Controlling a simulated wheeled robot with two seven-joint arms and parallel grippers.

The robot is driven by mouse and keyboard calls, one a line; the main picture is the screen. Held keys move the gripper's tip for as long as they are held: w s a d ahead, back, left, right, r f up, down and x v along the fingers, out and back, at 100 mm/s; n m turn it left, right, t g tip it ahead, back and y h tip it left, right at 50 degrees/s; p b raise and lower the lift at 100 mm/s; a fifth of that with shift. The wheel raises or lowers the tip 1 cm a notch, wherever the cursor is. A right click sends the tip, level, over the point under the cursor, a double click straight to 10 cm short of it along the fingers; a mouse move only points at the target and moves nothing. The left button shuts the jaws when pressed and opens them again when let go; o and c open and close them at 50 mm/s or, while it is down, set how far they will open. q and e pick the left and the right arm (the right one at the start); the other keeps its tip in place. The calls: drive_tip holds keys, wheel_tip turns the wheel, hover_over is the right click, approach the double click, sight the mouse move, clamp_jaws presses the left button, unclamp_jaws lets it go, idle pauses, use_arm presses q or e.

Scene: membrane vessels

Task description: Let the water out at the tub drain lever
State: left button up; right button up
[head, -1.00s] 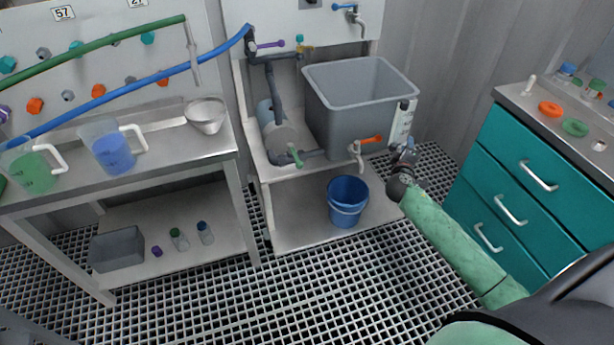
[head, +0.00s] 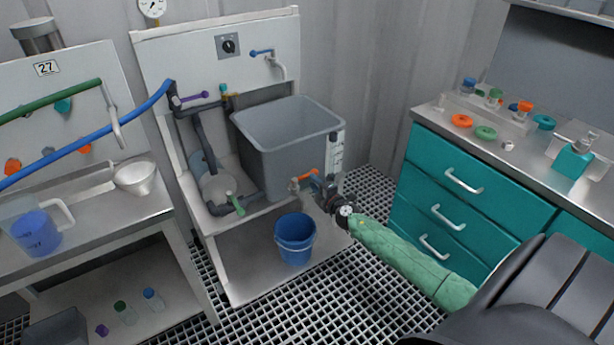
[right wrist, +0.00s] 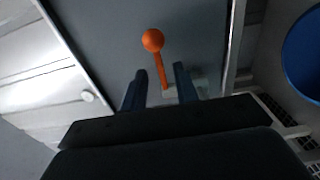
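The grey tub (head: 285,155) stands on the white bench, and I cannot make out a water level in it. The orange drain lever (head: 309,174) sits on the valve low at the tub's front, sticking out to the right. My right gripper (head: 318,184) is right beside the lever. In the right wrist view the orange lever (right wrist: 153,42) shows its round knob beyond the fingertips, and its stem runs between the two fingers of my gripper (right wrist: 159,78). The fingers are open, with gaps at the stem. My left gripper is out of view.
A blue bucket (head: 295,240) stands on the shelf below the drain valve. A green-handled valve (head: 235,203) is on the pipes to the left. A white gauge strip (head: 337,152) is on the tub's right side. Teal drawers (head: 455,190) stand at right.

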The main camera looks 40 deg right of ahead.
sight(307, 175)
drive_tip(key=shift+w+d, duration=0.1)
drive_tip(key=shift+w, duration=2.45)
clamp_jaws()
